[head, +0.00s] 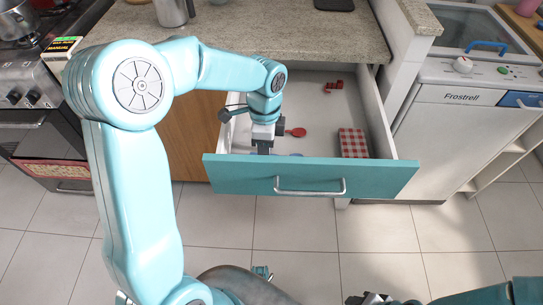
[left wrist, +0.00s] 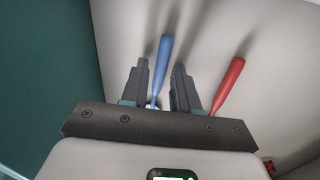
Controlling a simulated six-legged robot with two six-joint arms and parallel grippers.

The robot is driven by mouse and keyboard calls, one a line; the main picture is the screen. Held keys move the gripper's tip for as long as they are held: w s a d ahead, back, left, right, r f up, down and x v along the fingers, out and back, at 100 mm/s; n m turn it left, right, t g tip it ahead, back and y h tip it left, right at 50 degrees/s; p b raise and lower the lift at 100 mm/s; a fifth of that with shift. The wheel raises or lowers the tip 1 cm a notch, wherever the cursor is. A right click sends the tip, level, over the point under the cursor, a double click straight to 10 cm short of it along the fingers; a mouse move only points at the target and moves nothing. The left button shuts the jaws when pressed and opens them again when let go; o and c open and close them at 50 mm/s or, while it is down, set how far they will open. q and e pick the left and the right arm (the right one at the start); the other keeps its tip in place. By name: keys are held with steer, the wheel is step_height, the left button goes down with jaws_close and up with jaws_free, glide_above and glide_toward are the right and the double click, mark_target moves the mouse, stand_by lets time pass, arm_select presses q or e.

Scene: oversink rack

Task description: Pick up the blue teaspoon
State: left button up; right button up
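The blue teaspoon (left wrist: 161,52) lies in the open drawer, its blue handle showing between the fingers of my left gripper (left wrist: 161,72) in the left wrist view. The fingers stand apart, with a gap on both sides of the handle. The spoon's lower end is hidden behind the gripper body. In the head view my left gripper (head: 264,148) reaches down into the drawer's front left part, and only a small blue bit (head: 291,155) shows beside it. My right gripper (head: 370,298) is partly in view at the bottom edge, its fingers unclear.
A red spoon (head: 297,132) lies just right of my left gripper. A red checkered item (head: 353,143) and a small red object (head: 333,87) are also in the drawer. The teal drawer front (head: 240,178) and side walls stand close around the gripper. The countertop (head: 260,35) overhangs behind.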

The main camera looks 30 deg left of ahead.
arm_select(q)
jaws_close()
steer(key=shift+r, duration=0.15)
